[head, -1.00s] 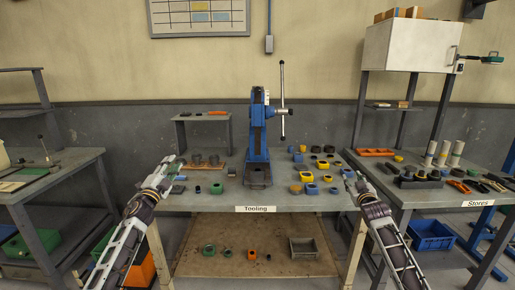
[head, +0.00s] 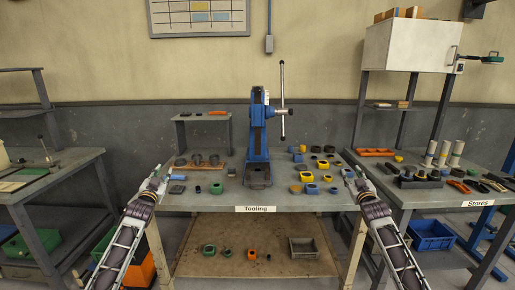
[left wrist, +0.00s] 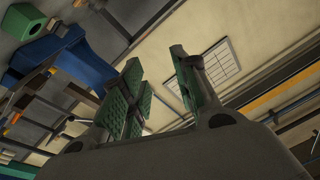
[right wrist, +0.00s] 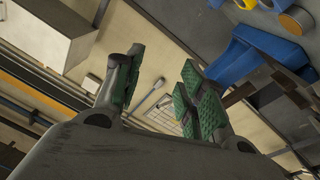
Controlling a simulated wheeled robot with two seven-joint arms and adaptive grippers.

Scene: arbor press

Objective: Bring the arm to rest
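The blue arbor press (head: 258,140) stands upright at the middle back of the tooling table (head: 215,203). Its lever handle (head: 282,100) hangs vertical on the right side. My left gripper (head: 160,172) is at the table's left front, well apart from the press; in the left wrist view its green-padded fingers (left wrist: 158,92) are spread with nothing between them. My right gripper (head: 352,174) is at the table's right edge; in the right wrist view its fingers (right wrist: 160,90) are also spread and empty.
Several blue, yellow and dark parts (head: 307,177) cover the table right of the press. A small raised shelf (head: 205,116) stands behind on the left. The stores table (head: 410,198) is at the right, a grey bench (head: 60,163) at the left.

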